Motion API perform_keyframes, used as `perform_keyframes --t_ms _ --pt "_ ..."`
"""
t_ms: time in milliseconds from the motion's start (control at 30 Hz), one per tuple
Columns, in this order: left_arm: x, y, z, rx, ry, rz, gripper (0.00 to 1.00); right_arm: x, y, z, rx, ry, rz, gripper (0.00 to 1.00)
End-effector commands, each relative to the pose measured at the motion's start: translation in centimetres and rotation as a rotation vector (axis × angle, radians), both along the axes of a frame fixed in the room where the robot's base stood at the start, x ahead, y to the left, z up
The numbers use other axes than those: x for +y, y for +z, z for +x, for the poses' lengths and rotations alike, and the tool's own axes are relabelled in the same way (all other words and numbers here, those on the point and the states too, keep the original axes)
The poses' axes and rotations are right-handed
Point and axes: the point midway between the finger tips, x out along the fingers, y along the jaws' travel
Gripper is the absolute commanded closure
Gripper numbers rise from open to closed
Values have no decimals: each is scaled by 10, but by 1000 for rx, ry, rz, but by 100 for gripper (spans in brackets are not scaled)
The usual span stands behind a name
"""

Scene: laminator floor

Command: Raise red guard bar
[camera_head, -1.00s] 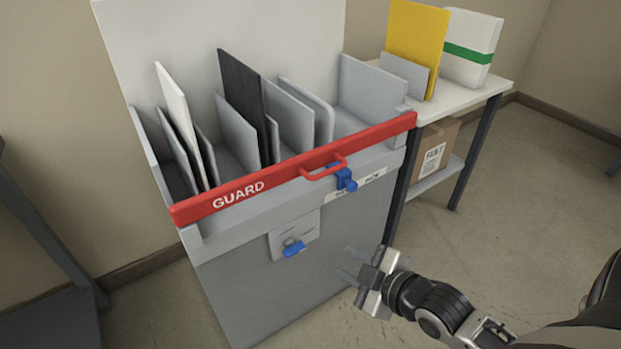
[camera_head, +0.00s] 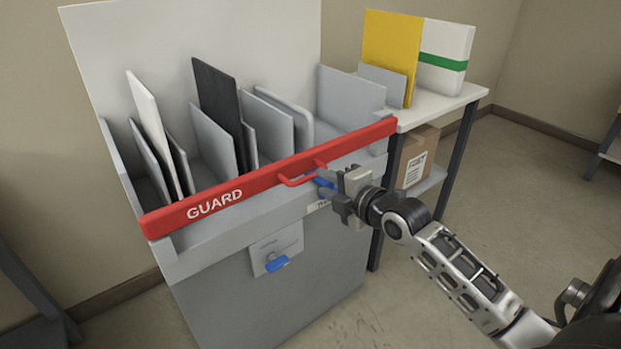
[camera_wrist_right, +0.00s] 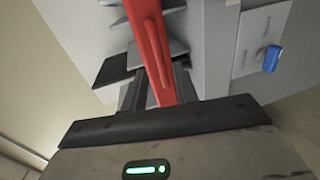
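The red guard bar (camera_head: 240,198), lettered GUARD, lies across the front top edge of the grey slotted cabinet (camera_head: 215,295). Its red loop handle (camera_head: 290,182) sticks out at the front. A blue latch (camera_head: 325,187) beside the handle is partly hidden by my right gripper (camera_head: 338,196). That gripper is at the latch, close to the handle; contact is unclear. In the right wrist view the red bar (camera_wrist_right: 150,45) runs up between the dark fingers, which stand apart. My left gripper is out of view.
Upright panels (camera_head: 215,95) stand in the cabinet slots behind the bar. A lower blue knob (camera_head: 277,263) sits on a front plate. A side table (camera_head: 445,98) at right holds a yellow panel and a white-green box, with a carton (camera_head: 416,157) below. The floor at right is clear.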

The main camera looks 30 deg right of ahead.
Motion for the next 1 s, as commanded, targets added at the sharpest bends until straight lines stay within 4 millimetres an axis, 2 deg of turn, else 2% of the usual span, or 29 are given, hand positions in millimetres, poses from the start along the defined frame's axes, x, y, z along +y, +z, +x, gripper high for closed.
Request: perform_keyframes --t_ms 100,300,467,733,833,1000 --pt "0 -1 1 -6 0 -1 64 2 -5 25 -2 -1 5 71" --pt "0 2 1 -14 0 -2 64 4 -11 50 0 -1 3 71" --pt "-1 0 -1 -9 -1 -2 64 5 -13 58 1 1 2 71" --pt "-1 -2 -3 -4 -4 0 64 5 -13 59 1 1 1 71" --pt "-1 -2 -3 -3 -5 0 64 5 -13 58 1 1 1 98" --pt "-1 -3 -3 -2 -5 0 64 5 -13 58 1 1 1 100"
